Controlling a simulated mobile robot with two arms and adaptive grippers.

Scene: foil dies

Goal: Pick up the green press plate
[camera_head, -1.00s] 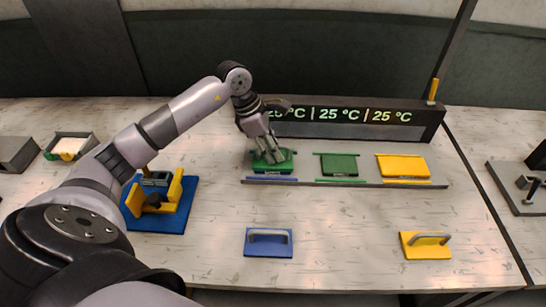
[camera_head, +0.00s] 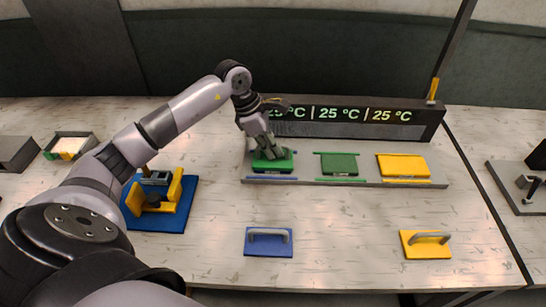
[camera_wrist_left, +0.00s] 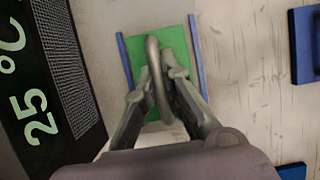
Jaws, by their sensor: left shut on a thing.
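The green press plate (camera_head: 272,166) lies at the left end of the rail, at the place with blue strips. In the left wrist view the green plate (camera_wrist_left: 176,48) lies between two blue strips, with a grey bar handle (camera_wrist_left: 155,72) on top. My left gripper (camera_head: 270,152) is over this plate. In the left wrist view its fingers (camera_wrist_left: 160,84) are shut on the handle, one on each side. My right gripper is not in view.
A green pad (camera_head: 339,164) and a yellow pad (camera_head: 403,166) lie to the right along the rail (camera_head: 345,184). A blue plate (camera_head: 268,243) and a yellow plate (camera_head: 425,245) with handles lie in front. A display (camera_head: 345,116) stands behind. A blue-and-yellow fixture (camera_head: 160,202) stands left.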

